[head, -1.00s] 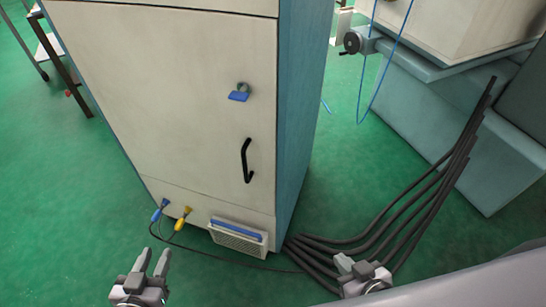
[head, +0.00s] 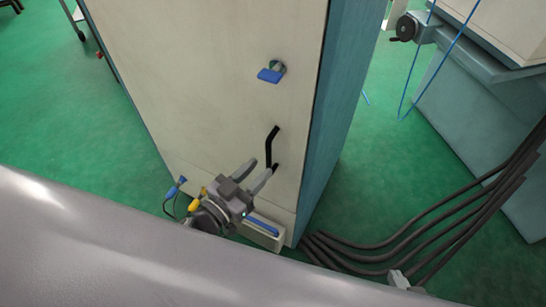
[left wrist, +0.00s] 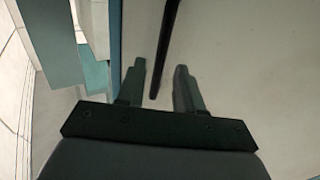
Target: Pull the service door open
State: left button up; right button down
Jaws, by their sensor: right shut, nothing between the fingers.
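The service door (head: 215,90) is the pale front panel of a tall cabinet and looks shut. Its black bar handle (head: 271,142) stands near the door's right edge. My left gripper (head: 258,172) is open at the handle's lower end, with one finger overlapping that end. In the left wrist view the handle (left wrist: 166,45) runs down between the two open fingers (left wrist: 159,85); I see no grip on it. A blue latch tab (head: 269,76) sits above the handle. My right gripper (head: 398,279) is shut at the bottom right, mostly hidden behind my own arm.
Blue and yellow plugs (head: 194,205) and a vent with a blue strip (head: 263,224) are low on the cabinet, partly behind my left gripper. Dark cables (head: 400,236) lie on the green floor to the right. A machine with a handwheel (head: 404,28) stands beyond.

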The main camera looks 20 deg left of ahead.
aim_at(267, 162)
pick_arm(q)
jog(key=shift+x, duration=2.5)
grip_shut()
